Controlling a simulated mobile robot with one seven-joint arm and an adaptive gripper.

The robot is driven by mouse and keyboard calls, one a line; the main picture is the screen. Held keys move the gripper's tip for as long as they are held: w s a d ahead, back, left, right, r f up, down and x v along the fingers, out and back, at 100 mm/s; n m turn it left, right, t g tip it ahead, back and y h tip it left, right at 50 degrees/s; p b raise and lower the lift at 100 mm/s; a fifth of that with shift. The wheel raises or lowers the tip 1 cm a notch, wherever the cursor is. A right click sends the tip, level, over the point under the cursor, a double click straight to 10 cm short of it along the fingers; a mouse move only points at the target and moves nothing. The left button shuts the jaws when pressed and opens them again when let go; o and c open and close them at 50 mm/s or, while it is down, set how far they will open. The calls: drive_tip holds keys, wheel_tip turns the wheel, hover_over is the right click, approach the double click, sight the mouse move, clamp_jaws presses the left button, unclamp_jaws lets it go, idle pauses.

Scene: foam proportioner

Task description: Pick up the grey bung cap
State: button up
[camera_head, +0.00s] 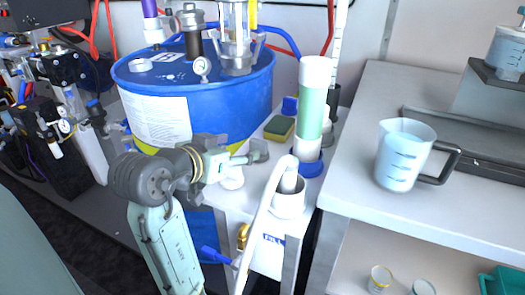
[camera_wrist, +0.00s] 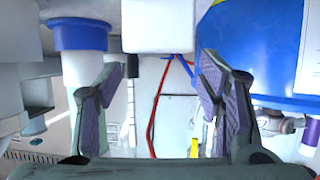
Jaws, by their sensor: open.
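My gripper (camera_head: 240,158) is over the near end of the narrow white stand, in front of the blue drum. In the wrist view its two fingers (camera_wrist: 163,88) are wide apart with nothing between the pads. I cannot pick out the grey bung cap for certain. The blue drum (camera_head: 160,120) stands just behind my gripper and fills the right of the wrist view (camera_wrist: 260,45).
A green-and-white column (camera_head: 313,100) stands right of my gripper, with a yellow-green sponge (camera_head: 279,128) beside it. A white hose (camera_head: 262,215) runs close in front, beside a white cup (camera_head: 289,203). A measuring jug (camera_head: 402,155) stands on the grey bench (camera_head: 350,195).

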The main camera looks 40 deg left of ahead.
sight(257, 145)
drive_tip(key=x, duration=0.5)
drive_tip(key=p+x, duration=0.1)
drive_tip(key=x, duration=0.1)
drive_tip(key=shift+w+d, duration=0.2)
drive_tip(key=shift+d, duration=0.2)
drive_tip(key=shift+c, duration=0.3)
drive_tip(key=c, duration=1.2)
